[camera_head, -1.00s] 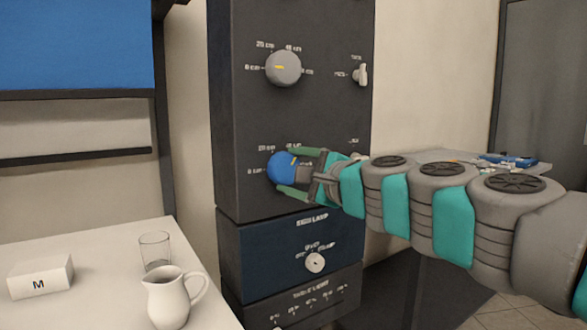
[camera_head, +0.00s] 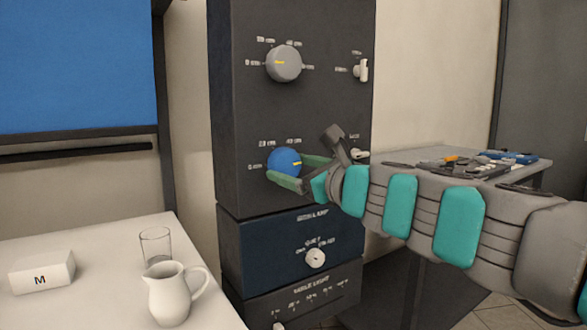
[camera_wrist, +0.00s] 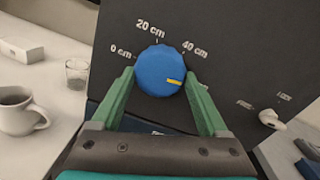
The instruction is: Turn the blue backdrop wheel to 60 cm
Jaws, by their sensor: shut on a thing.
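The blue backdrop wheel (camera_head: 283,161) is on the front of the dark cabinet. It also shows in the wrist view (camera_wrist: 158,68). My gripper (camera_head: 289,168) is shut on it, with one green finger on each side. In the wrist view the wheel's yellow mark points right and slightly down, past the 40 cm label (camera_wrist: 195,49). The 0 cm (camera_wrist: 121,52) and 20 cm (camera_wrist: 150,28) labels are readable too. No 60 cm label is visible. The blue backdrop (camera_head: 75,65) hangs at the upper left, its lower edge above a dark bar.
A grey knob (camera_head: 284,63) sits above the wheel. Small white switches (camera_head: 362,70) are to the right. A navy panel with a white knob (camera_head: 316,258) is below. A glass (camera_head: 156,246), a white jug (camera_head: 171,294) and a white box (camera_head: 42,272) stand on the left table.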

